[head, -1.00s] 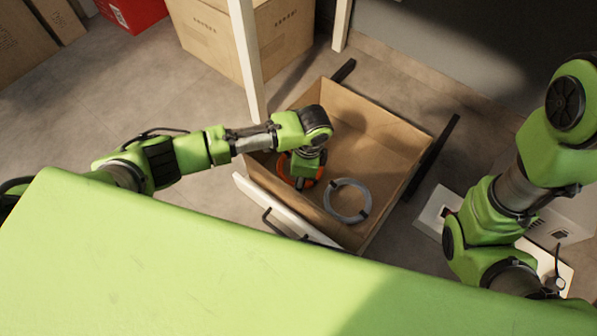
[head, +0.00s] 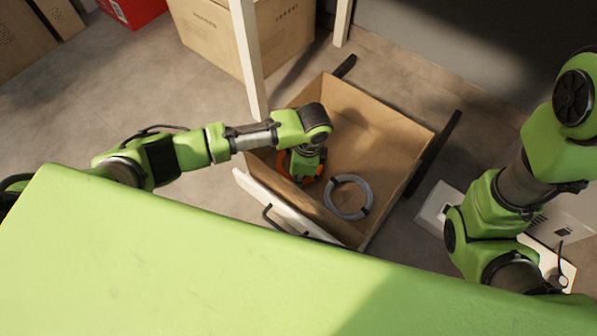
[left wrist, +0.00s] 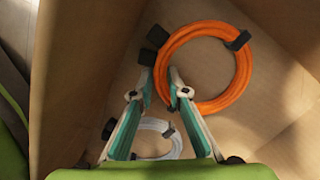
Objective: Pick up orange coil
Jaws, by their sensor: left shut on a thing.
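The orange coil (head: 282,164) is in the open drawer, partly hidden under my left gripper in the head view. In the left wrist view the orange coil (left wrist: 243,70) shows as a ring with black ties. My left gripper (left wrist: 161,84) is shut on the near left part of its ring. My left gripper (head: 303,174) reaches down into the drawer's left side in the head view. My right arm shows at the right, but its gripper is not in view.
A grey coil (head: 367,196) lies beside the orange one in the cardboard-brown drawer (head: 395,135). White table legs (head: 246,60) stand behind the drawer. A carton (head: 205,35) and a red box (head: 135,10) are at the back. White boxes (head: 437,208) lie at the right.

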